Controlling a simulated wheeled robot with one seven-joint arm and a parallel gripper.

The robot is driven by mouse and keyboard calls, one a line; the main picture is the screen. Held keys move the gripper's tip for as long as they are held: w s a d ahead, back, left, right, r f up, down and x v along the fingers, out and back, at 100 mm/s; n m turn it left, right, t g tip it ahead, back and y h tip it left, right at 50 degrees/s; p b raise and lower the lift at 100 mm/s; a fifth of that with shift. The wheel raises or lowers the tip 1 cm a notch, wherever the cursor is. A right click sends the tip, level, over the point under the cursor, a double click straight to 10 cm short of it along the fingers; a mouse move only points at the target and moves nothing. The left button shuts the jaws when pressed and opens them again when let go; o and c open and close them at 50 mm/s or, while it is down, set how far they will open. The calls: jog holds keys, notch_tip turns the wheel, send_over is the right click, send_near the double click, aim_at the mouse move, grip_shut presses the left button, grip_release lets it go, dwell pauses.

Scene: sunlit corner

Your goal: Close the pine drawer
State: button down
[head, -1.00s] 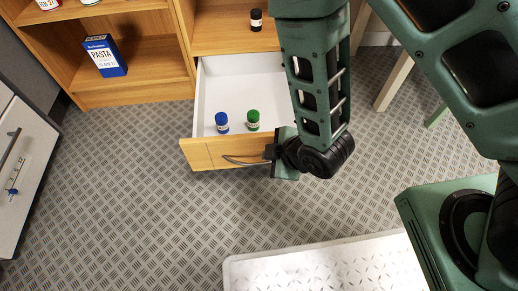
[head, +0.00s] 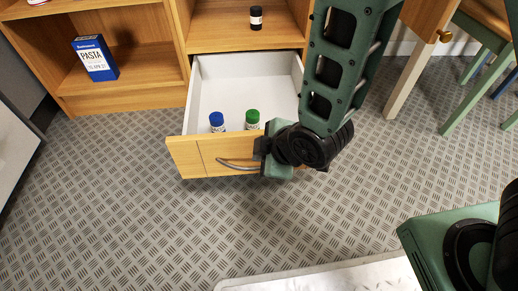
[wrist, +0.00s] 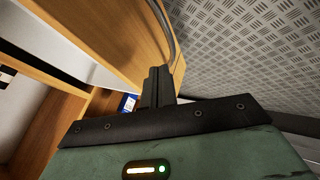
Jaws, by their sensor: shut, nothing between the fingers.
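The pine drawer (head: 192,158) is pulled out from the bottom of the wooden cabinet, with its white inside showing. Its pine front carries a curved grey handle (head: 232,165). A blue-capped jar (head: 217,123) and a green-capped jar (head: 252,120) stand inside near the front. My gripper (head: 262,149) is shut at the right part of the drawer front, by the handle's right end. In the wrist view its closed fingers (wrist: 158,74) are close to the pine front (wrist: 110,35) and the handle (wrist: 163,25). Whether they touch it I cannot tell.
A dark jar (head: 256,18) stands on the shelf above the drawer. A blue pasta box (head: 95,58) sits on the left shelf. Table legs stand at the right, and a pale mat (head: 340,279) lies in front. The patterned floor (head: 130,215) before the drawer is clear.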

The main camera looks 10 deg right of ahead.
aim_at(251, 143)
jog(key=w+b, duration=0.1)
jog(key=w, duration=0.2)
jog(key=shift+w+f, duration=0.1)
jog(key=shift+w, duration=0.4)
jog(key=shift+w+d, duration=0.1)
jog(key=shift+w, duration=0.05)
